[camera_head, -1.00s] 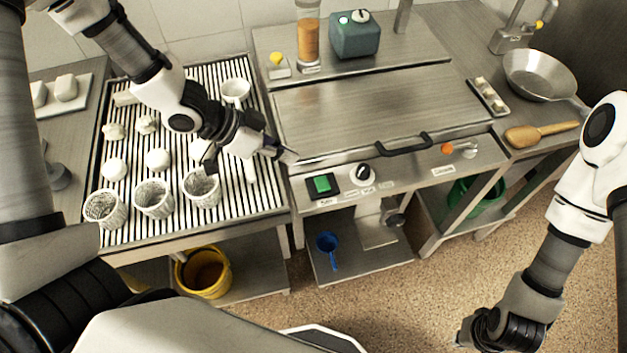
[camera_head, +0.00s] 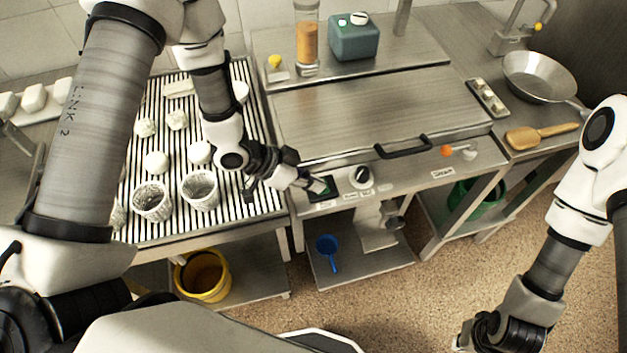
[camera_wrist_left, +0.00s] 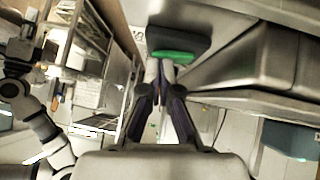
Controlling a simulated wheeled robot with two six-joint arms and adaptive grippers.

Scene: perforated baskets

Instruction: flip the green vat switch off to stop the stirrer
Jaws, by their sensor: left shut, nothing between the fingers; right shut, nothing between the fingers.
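The green vat switch (camera_wrist_left: 174,56) sits in a dark housing on the vat's front panel, close ahead of my left fingertips in the left wrist view. In the head view the switch housing (camera_head: 318,196) is mostly covered by my left gripper (camera_head: 322,188), which is shut and empty. I cannot tell whether the fingertips touch the switch. The steel vat (camera_head: 350,110) has its lid down, with a dark handle (camera_head: 402,147) at its front edge. My right gripper (camera_head: 466,338) is low at the bottom right, shut and empty, far from the vat.
A black knob (camera_head: 361,177) is just right of the switch. An orange-tipped valve (camera_head: 447,150) is further right. The ribbed drain table (camera_head: 240,205) with white perforated baskets lies left. A blue jug (camera_head: 328,250) and yellow bucket (camera_head: 204,274) sit below.

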